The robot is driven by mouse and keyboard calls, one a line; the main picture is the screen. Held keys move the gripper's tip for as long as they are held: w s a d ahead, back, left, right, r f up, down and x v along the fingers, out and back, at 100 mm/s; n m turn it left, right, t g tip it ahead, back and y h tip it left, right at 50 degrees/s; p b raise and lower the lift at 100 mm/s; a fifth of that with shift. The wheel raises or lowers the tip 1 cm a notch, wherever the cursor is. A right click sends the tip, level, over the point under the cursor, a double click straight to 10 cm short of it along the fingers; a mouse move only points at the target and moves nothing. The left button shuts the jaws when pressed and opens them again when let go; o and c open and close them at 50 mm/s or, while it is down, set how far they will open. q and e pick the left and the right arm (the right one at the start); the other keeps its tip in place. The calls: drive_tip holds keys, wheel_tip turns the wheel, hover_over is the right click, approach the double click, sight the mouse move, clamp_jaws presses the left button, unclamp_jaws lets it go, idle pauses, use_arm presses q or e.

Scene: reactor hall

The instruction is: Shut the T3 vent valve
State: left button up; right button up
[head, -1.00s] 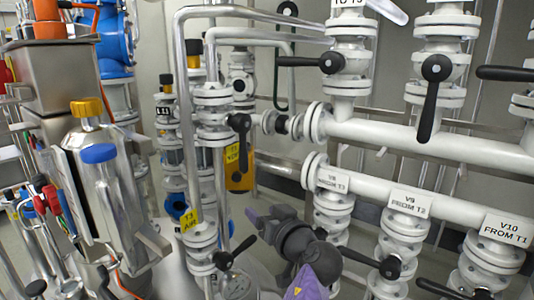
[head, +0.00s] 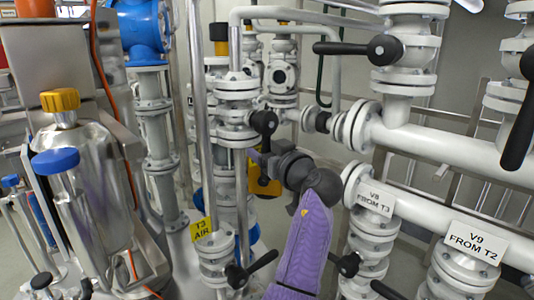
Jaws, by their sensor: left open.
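The T3 vent valve (head: 264,122) has a black handle hub on the white flanged vertical pipe in the middle of the head view. Its lever points down, along the pipe, and my gripper hides its lower part. My left gripper (head: 258,158) is dark with purplish fingertips and is open, just below the hub at the lever's lower end. I cannot tell whether it touches the lever. The purple-sleeved forearm rises from the bottom. My right gripper is not in view.
The T3 AIR valve with its yellow tag (head: 202,229) and black lever (head: 250,270) stands below, left of my forearm. A steel vessel with a blue cap (head: 68,160) stands left.

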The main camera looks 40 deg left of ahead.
use_arm(q)
clamp_jaws()
idle(0.6)
idle(0.4)
idle(0.4)
